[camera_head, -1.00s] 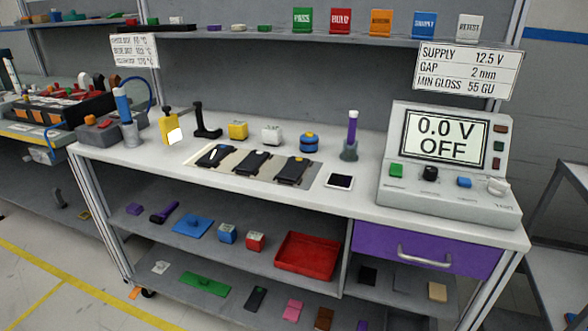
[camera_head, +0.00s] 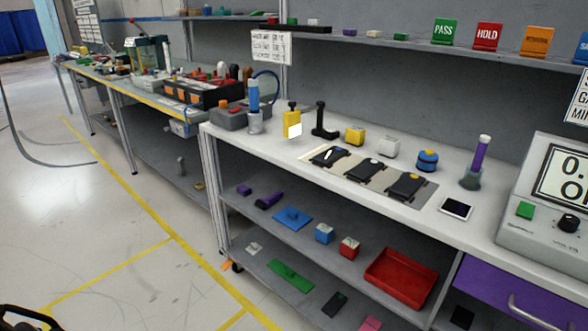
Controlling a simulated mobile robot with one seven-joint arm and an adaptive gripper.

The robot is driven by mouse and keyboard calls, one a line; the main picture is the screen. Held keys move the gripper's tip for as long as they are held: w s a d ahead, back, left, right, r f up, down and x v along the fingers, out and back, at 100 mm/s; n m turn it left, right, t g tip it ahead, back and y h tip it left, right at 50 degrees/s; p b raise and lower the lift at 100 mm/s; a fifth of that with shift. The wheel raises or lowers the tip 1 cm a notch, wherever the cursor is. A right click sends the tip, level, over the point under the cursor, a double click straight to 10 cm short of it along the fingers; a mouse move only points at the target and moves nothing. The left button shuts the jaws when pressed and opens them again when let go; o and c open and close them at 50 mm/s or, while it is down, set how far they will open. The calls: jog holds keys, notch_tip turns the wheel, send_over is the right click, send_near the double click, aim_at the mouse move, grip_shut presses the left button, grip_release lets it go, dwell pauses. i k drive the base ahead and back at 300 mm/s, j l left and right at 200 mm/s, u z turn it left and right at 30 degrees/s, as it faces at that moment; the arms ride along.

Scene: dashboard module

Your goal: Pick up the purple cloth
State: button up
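No item shows clearly as a cloth. On the bench's middle shelf, at the left end, lie a small purple piece (camera_head: 244,190) and a dark purple elongated item (camera_head: 269,201). They are too small to tell if either is cloth. A black curved part at the bottom left edge looks like part of my gripper (camera_head: 32,318). It is cut off by the frame, well left of the shelf and apart from everything, and its opening cannot be made out.
The white bench top (camera_head: 440,226) holds blocks, dark pads and a purple-topped bottle (camera_head: 476,165). The middle shelf also has a blue piece (camera_head: 292,218) and a red tray (camera_head: 401,278). A purple drawer (camera_head: 490,290) is at right. The left floor is open.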

aim_at(243, 189)
jog(key=i+u, duration=0.15)
jog(key=i, duration=0.55)
jog(key=i+l+u, duration=0.15)
jog(key=i, duration=0.5)
jog(key=i+l+u, duration=0.15)
jog(key=i, duration=0.55)
